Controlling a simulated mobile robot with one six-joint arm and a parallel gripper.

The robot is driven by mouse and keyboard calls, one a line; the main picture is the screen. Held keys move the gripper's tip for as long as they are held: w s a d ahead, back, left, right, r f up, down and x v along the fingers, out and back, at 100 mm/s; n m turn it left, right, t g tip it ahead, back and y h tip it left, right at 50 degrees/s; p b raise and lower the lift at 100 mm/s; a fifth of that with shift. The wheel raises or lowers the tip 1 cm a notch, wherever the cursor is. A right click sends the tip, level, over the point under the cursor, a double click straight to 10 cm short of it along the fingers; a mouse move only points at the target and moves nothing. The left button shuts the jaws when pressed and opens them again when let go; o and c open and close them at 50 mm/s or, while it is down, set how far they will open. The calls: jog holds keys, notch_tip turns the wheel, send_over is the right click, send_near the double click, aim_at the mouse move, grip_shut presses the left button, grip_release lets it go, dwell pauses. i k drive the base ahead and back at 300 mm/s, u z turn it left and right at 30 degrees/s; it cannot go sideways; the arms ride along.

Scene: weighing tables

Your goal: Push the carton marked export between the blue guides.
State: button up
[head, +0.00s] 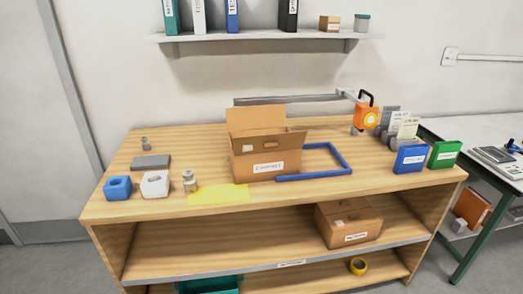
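An open cardboard carton (266,156) stands upright on the wooden table, with its back flap raised. Its front label is blurred and looks like it may read export. The blue guides (345,159) form a frame lying flat on the table to the right of the carton. The front guide bar begins near the carton's lower right corner, and the frame's left end is hidden behind the carton. I cannot tell whether carton and guides touch. My gripper is not in view.
A yellow sheet (218,194) lies front left of the carton, beside metal weights (189,181), a white block (155,184) and a blue block (117,187). Another carton (348,222) sits on the lower shelf.

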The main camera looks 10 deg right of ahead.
aim_at(265, 166)
jog(key=k, duration=0.65)
jog(key=u, duration=0.45)
jog(key=i, duration=0.6)
jog(key=u, duration=0.95)
jog(key=i, duration=1.2)
jog(key=u, duration=0.45)
